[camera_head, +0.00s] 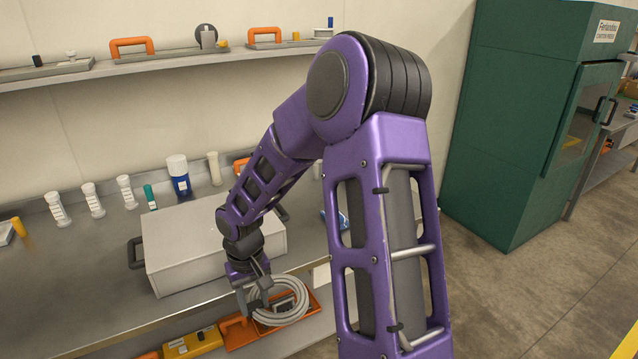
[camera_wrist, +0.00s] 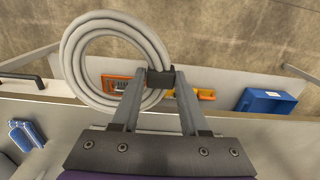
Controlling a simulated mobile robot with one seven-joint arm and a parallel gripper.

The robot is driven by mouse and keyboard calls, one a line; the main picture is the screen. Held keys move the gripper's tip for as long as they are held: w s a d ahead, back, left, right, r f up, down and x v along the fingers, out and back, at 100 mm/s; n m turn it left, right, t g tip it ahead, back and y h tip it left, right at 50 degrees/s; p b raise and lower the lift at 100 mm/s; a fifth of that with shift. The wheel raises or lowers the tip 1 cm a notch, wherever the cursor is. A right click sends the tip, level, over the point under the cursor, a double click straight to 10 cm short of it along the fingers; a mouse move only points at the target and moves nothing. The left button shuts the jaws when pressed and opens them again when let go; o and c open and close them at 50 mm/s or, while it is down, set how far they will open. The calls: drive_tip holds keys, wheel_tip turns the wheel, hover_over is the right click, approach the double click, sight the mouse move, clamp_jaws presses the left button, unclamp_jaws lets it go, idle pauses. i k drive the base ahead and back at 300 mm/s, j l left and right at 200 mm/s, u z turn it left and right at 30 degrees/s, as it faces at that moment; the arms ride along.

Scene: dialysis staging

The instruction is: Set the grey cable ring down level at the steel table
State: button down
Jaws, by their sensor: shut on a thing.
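The grey cable ring (camera_head: 291,318) is a coil of pale cable with a dark band (camera_wrist: 160,78). My gripper (camera_head: 256,297) is shut on the ring at its side, and in the wrist view my gripper (camera_wrist: 161,84) closes on the dark band. In the head view the ring hangs at the front edge of the steel table (camera_head: 95,290), seen in front of an orange tray on a lower level. The ring also shows in the wrist view (camera_wrist: 72,62), standing out to the left of the fingers. Its exact height above the table cannot be told.
A large pale case (camera_head: 185,248) with dark handles sits on the table behind my gripper. White bottles (camera_head: 92,200) and a blue-labelled jar (camera_head: 178,175) stand at the back. An orange tray (camera_head: 242,330) and yellow box (camera_head: 192,343) are below. The table's front left is clear.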

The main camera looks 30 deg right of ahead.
sight(316, 179)
drive_tip(key=i+l, duration=0.15)
drive_tip(key=l, duration=0.25)
drive_tip(key=i+l+u, duration=0.15)
drive_tip(key=l, duration=0.25)
drive_tip(key=i+l, duration=0.1)
drive_tip(key=l, duration=0.3)
drive_tip(key=i+l+u, duration=0.1)
drive_tip(key=l, duration=0.3)
drive_tip(key=i+l, duration=0.1)
drive_tip(key=l, duration=0.3)
drive_tip(key=i+l+u, duration=0.15)
drive_tip(key=l, duration=0.3)
